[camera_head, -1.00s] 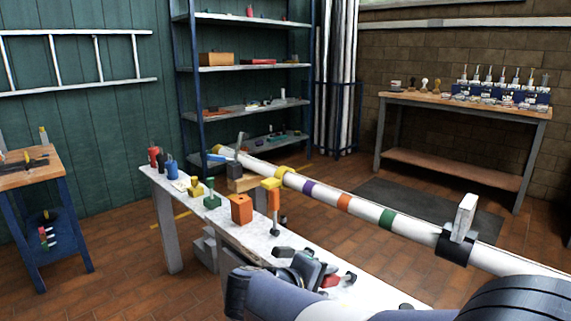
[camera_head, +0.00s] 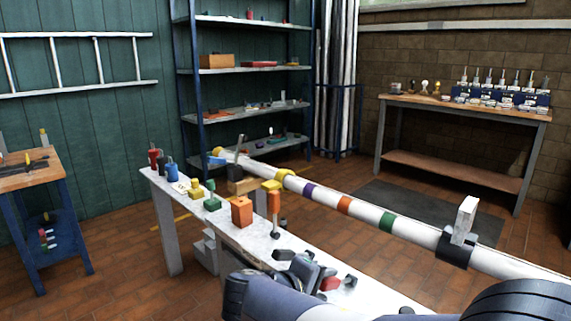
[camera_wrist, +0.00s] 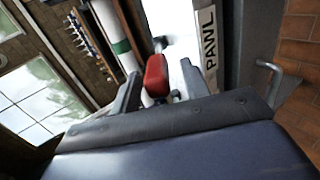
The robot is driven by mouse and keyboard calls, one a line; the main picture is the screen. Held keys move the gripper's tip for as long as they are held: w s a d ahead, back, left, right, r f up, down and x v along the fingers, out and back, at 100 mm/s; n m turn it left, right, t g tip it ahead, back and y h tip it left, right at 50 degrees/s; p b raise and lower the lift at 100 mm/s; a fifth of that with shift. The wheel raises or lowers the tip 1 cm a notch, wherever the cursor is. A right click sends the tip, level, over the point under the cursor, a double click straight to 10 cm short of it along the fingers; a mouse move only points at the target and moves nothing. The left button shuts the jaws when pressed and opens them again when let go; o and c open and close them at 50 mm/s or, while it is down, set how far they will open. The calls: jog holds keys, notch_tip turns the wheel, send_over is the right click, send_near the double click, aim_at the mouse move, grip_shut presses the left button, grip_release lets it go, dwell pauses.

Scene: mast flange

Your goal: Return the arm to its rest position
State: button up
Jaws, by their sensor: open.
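My gripper (camera_head: 312,272) is low over the near part of the white bench (camera_head: 225,205) in the head view, with my forearm coming in from the lower right. In the wrist view the two fingers of my gripper (camera_wrist: 160,72) stand apart. A red object (camera_wrist: 155,76) with a dark end shows between or just beyond them; whether it touches a finger cannot be told. In the head view a red part (camera_head: 331,284) shows beside my gripper, partly hidden by it.
An orange block (camera_head: 242,212) and several coloured pieces stand on the bench. A wooden table (camera_head: 465,108) stands back right, shelves (camera_head: 250,67) at the back.

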jog(key=p+v, duration=0.3)
jog(key=v, duration=0.6)
jog(key=b+x, duration=0.4)
jog(key=x, duration=0.7)
jog(key=shift+d+f, duration=0.15)
jog(key=shift+w+r+p, duration=0.1)
jog(key=shift+r+p, duration=0.55)
jog(key=shift+p, duration=0.1)
jog(key=shift+w+d+r+g+y+p, duration=0.1)
jog(key=shift+r+g+y+p, duration=0.15)
jog(key=shift+p, duration=0.5)
jog(key=shift+g+y+p, duration=0.25)
jog(key=shift+p, duration=0.1)
jog(key=shift+f, duration=0.15)
